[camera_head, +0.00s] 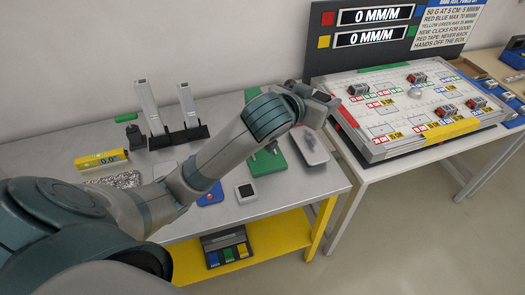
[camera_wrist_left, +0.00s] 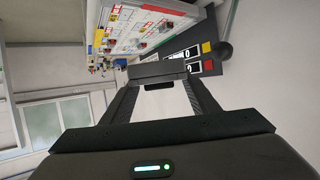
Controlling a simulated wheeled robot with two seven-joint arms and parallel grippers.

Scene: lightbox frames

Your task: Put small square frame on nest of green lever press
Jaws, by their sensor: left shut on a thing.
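My left gripper (camera_head: 322,98) is raised above the far right part of the grey table. In the left wrist view, my left gripper (camera_wrist_left: 158,88) is shut on a dark grey thing (camera_wrist_left: 157,71), seen edge-on between the fingertips. I cannot tell its full outline or whether it is the small square frame. A small pale square with a dark middle (camera_head: 245,192) lies near the table's front edge. A green base (camera_head: 264,161), perhaps of the green lever press, stands below my forearm, which partly hides it. Its nest cannot be made out. My right gripper is not in view.
A grey plate (camera_head: 313,146) lies right of the green base. A blue piece (camera_head: 211,194) is near the front edge. Two upright grey posts (camera_head: 150,108) and a yellow gauge (camera_head: 101,160) stand at the left. A second table holds a sloped board (camera_head: 390,85).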

